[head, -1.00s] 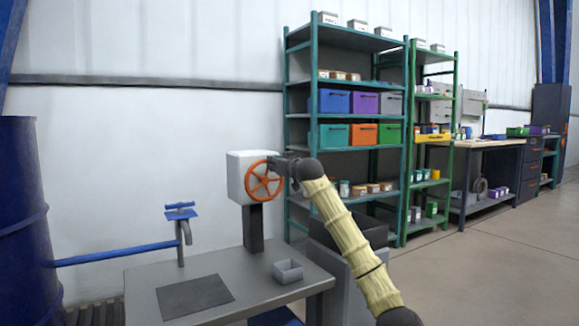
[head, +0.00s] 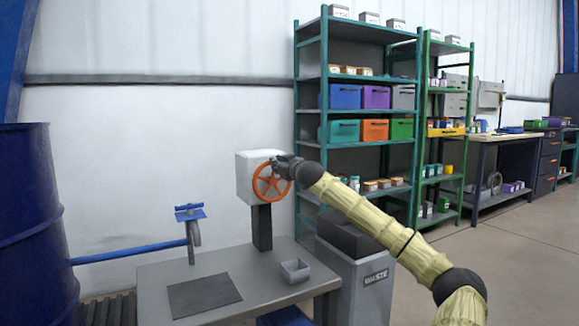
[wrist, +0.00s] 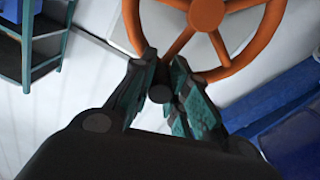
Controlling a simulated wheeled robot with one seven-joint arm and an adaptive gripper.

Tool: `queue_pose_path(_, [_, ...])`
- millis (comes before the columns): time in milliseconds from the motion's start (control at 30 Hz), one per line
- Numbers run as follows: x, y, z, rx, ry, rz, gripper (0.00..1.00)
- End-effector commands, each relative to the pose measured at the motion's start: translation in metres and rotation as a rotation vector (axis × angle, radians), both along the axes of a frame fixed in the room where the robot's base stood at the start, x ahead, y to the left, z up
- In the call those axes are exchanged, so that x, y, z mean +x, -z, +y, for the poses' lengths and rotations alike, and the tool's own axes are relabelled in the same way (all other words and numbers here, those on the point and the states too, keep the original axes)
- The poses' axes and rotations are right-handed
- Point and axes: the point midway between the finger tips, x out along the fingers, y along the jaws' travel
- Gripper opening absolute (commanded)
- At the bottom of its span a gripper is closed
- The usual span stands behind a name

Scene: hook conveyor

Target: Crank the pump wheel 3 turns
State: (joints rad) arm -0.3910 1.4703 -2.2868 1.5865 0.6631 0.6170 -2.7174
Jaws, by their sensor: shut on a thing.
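The pump wheel (head: 260,190) is an orange spoked hand wheel on the front of a white pump box (head: 247,168). It also fills the top of the wrist view (wrist: 207,12). My gripper (head: 277,163) is at the wheel's upper right rim in the head view. In the wrist view its two teal-and-black fingers (wrist: 160,90) are closed around a small dark round handle knob (wrist: 159,93) by the wheel's rim. My gripper and wrist cover part of the rim in the head view.
The pump stands on a dark post (head: 262,228) on a grey bench (head: 215,268) with a dark mat (head: 204,295) and small grey tray (head: 295,271). A blue tap (head: 190,213) and blue barrel (head: 35,220) are left. A waste bin (head: 375,280) and shelves (head: 325,110) are right.

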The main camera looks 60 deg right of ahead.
Motion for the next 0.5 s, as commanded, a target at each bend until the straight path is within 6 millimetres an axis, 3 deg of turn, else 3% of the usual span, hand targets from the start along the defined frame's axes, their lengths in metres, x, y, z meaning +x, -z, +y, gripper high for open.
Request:
queue_pose_path(367, [0.0042,-0.0045,0.0061,-0.007,-0.006,-0.002,0.0])
queue_pose_path(400, [0.004,-0.0047,0.0061,-0.007,-0.006,-0.002,0.2])
queue_pose_path(500, [0.0022,-0.0048,0.0051,-0.007,-0.004,-0.002,0.38])
